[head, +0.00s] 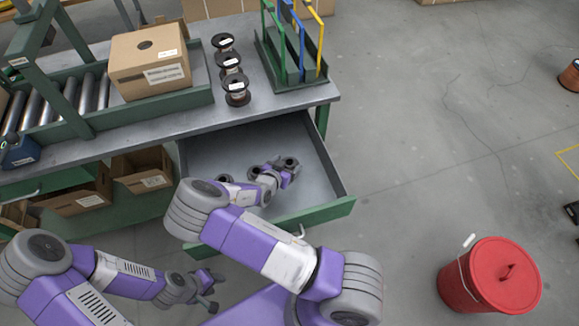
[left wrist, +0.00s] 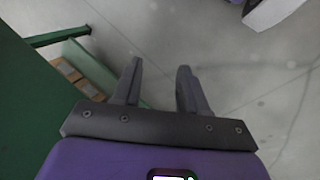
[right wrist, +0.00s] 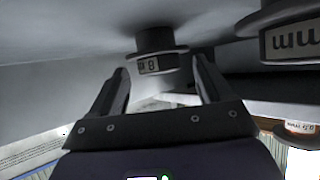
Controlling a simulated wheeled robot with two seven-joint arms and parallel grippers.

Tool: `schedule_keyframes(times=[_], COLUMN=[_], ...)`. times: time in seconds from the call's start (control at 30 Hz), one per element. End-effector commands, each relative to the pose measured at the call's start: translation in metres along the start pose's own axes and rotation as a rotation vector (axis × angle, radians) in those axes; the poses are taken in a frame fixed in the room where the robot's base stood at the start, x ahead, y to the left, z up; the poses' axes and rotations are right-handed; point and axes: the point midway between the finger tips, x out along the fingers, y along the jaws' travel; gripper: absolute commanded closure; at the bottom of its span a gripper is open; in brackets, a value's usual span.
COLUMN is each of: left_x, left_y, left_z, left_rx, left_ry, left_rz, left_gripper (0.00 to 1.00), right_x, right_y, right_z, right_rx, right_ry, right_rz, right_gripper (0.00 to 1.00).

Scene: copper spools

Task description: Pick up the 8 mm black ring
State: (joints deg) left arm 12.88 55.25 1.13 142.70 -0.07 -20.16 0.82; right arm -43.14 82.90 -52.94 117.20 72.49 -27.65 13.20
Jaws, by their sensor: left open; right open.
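A black ring (right wrist: 158,40) with a white label showing an 8 stands on the drawer floor, just beyond and between the fingertips of my right gripper (right wrist: 160,68). In the head view a dark ring (head: 290,161) sits at the tip of my right gripper (head: 285,174), inside the open drawer. My right gripper is open, and no firm grip on the ring shows. My left gripper (head: 210,288) is open and empty, low in front of the bench; the left wrist view shows its fingers (left wrist: 158,85) apart over the floor.
Another dark ring (head: 225,178) lies in the drawer (head: 335,175), partly hidden by my arm; a larger labelled ring (right wrist: 290,40) is at the right wrist view's upper right. Copper spools (head: 230,62) and a carton (head: 150,60) stand on the bench. A red bucket (head: 490,275) stands right.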

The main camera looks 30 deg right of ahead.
Motion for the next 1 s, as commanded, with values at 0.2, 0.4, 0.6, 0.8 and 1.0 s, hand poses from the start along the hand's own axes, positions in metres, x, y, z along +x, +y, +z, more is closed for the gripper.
schedule_keyframes(times=[0.2, 0.4, 0.6, 0.8, 1.0], left_x=[0.0, 0.0, 0.0, 0.0, -0.006], left_y=[0.0, 0.0, 0.0, 0.0, 0.002], left_z=[0.0, 0.0, 0.0, 0.0, 0.0], left_rx=[0.0, 0.0, 0.0, 0.0, 0.0], left_ry=[0.0, 0.0, 0.0, 0.0, 0.0], left_rz=[0.0, 0.0, 0.0, 0.0, 0.0], left_gripper=[0.57, 0.57, 0.57, 0.57, 0.57], right_x=[0.002, 0.002, 0.002, 0.002, -0.006], right_y=[0.0, 0.0, 0.0, 0.0, -0.001], right_z=[-0.001, -0.001, -0.001, -0.001, -0.015], right_rx=[-0.001, -0.001, -0.001, -0.001, 0.003], right_ry=[0.0, 0.0, 0.0, 0.0, 0.0], right_rz=[-0.001, 0.0, 0.0, 0.0, -0.001], right_gripper=[0.21, 0.45, 0.76, 0.81, 0.81])
